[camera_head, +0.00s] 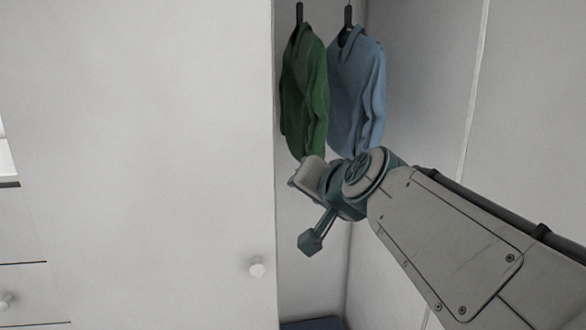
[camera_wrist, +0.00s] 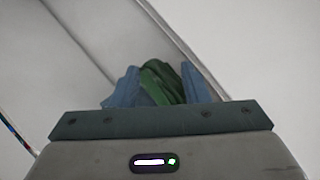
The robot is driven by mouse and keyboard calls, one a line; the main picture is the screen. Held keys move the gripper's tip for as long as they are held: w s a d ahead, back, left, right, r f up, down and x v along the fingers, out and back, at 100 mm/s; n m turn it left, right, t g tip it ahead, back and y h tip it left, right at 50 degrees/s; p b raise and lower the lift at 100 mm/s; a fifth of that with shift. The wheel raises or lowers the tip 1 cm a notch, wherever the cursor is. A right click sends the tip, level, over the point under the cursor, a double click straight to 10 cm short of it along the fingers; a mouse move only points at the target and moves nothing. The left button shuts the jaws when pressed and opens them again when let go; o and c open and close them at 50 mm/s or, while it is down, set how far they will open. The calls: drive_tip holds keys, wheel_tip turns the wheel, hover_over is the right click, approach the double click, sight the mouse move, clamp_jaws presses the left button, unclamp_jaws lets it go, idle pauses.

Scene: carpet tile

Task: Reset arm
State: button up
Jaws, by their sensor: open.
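My arm reaches in from the right in the head view, and my gripper (camera_head: 308,178) is at its far end, in front of the open closet and just below the hanging clothes. A green shirt (camera_head: 305,85) and a blue shirt (camera_head: 357,90) hang side by side above it. The wrist view shows the gripper's teal front edge (camera_wrist: 155,120), with green cloth (camera_wrist: 162,80) and blue cloth (camera_wrist: 127,88) beyond it. I see nothing held. The fingertips are not clear in either view.
A white closet door (camera_head: 150,150) with a round knob (camera_head: 257,268) fills the left of the head view. A pale wall panel (camera_head: 425,90) stands right of the clothes. A dark blue item (camera_head: 312,324) lies at the closet bottom. Drawers (camera_head: 25,290) show at far left.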

drive_tip(key=s+d+f+n+g+h, duration=0.2)
drive_tip(key=s+d+f+g, duration=0.2)
drive_tip(key=s+f, duration=0.5)
drive_tip(key=s+d+f+n+g+h, duration=0.2)
drive_tip(key=s+d+f+g, duration=0.3)
drive_tip(key=f, duration=1.1)
drive_tip(key=s+d, duration=0.3)
drive_tip(key=s, duration=0.2)
drive_tip(key=shift+f+h, duration=0.15)
drive_tip(key=shift+h, duration=0.25)
